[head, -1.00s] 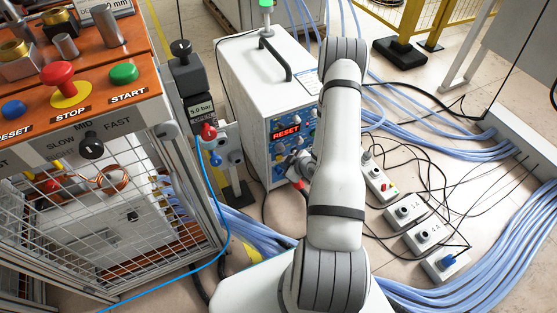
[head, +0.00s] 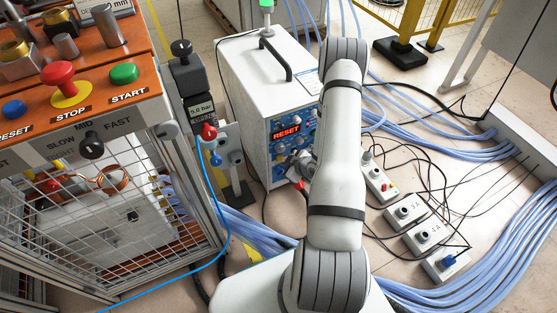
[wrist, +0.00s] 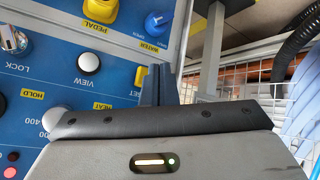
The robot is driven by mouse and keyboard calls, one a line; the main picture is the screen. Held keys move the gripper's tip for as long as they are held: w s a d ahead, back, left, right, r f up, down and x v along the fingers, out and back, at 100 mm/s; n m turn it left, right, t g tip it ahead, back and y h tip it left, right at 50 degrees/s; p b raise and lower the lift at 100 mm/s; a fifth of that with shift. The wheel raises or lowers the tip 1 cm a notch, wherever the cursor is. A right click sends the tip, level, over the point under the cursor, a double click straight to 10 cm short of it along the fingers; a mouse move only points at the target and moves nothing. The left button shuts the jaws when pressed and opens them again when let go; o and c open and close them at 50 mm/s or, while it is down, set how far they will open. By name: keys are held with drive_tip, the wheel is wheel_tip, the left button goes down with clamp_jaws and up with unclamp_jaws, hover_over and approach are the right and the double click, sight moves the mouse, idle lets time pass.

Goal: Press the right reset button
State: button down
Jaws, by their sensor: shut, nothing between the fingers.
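The white heater cabinet (head: 262,100) has a blue control panel (head: 278,150) with a lit red RESET display (head: 286,131). In the wrist view the panel (wrist: 60,60) appears upside down. In the head view my gripper (head: 298,172) is small beside the panel, largely hidden by my arm. A blue RESET button (head: 14,109) is on the orange console at left.
On the panel are a white VIEW button (wrist: 88,63), a blue WATER knob (wrist: 156,21) and a silver LOCK knob (wrist: 13,39). A valve stand (head: 228,155) is left of the cabinet. Socket boxes (head: 424,235) and cables lie on the floor at right.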

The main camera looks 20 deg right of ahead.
drive_tip(key=shift+w, duration=0.1)
idle(0.7)
drive_tip(key=shift+w, duration=0.35)
drive_tip(key=shift+w, duration=0.4)
idle(0.6)
drive_tip(key=shift+s, duration=0.8)
drive_tip(key=shift+s, duration=0.15)
drive_tip(key=s, duration=0.4)
drive_tip(key=shift+s+b, duration=0.3)
drive_tip(key=shift+s, duration=0.1)
drive_tip(key=shift+d+r, duration=0.1)
drive_tip(key=shift+r, duration=0.05)
idle(0.5)
